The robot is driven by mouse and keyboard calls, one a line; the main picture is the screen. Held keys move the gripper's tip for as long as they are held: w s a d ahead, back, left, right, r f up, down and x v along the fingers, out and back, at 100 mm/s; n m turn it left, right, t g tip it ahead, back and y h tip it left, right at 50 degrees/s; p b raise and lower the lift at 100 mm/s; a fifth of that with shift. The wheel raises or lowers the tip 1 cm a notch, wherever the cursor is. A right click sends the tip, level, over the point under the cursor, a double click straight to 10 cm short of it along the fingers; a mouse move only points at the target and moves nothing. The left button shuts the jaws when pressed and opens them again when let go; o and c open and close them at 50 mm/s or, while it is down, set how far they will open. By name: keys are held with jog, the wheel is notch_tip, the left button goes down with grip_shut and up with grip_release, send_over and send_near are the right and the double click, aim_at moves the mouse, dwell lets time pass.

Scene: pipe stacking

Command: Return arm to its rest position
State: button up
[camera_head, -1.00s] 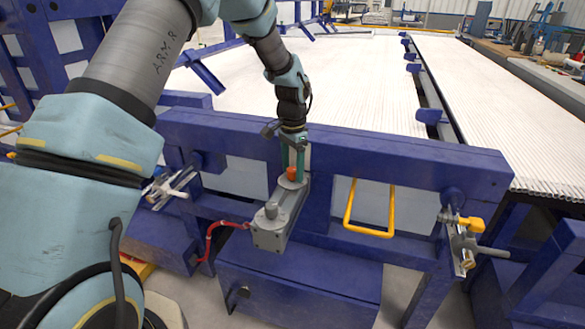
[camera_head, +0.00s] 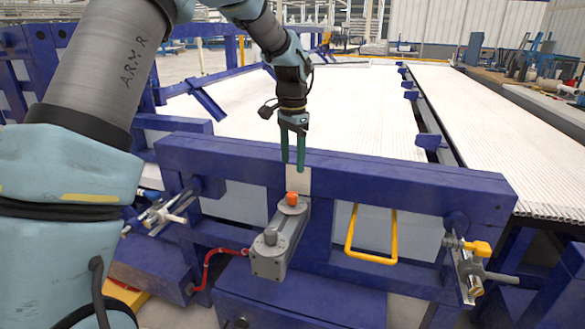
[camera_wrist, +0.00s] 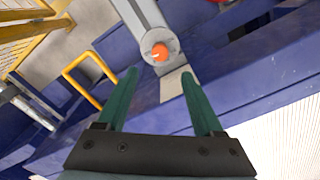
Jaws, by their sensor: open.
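My gripper (camera_head: 293,168) hangs from my arm with its two green fingers pointing down. It is above and slightly behind the orange knob (camera_head: 292,198), which sits on top of a grey cylinder unit (camera_head: 287,232) on the blue frame. In the wrist view, my gripper (camera_wrist: 160,84) has its fingers spread wide with nothing between them. The orange knob (camera_wrist: 160,52) shows beyond the fingertips, apart from them.
A blue beam (camera_head: 400,180) runs across the frame under my gripper. A yellow handle (camera_head: 371,254) and a clamp with a yellow lever (camera_head: 480,248) are to the right. A red hose (camera_head: 205,268) is at the left. Rows of white pipes (camera_head: 340,110) lie behind.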

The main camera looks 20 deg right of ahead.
dwell(0.4)
jog(key=a+n, duration=0.6)
jog(key=a, duration=1.3)
jog(key=s+a+n, duration=0.4)
jog(key=s+a, duration=0.1)
jog(key=a, duration=0.4)
jog(key=s+a+f+n+t, duration=0.1)
jog(key=s+a+n, duration=0.3)
jog(key=a, duration=0.5)
jog(key=shift+s+f+n+t, duration=0.15)
jog(key=shift+s+n+t, duration=0.2)
jog(key=shift+s, duration=0.7)
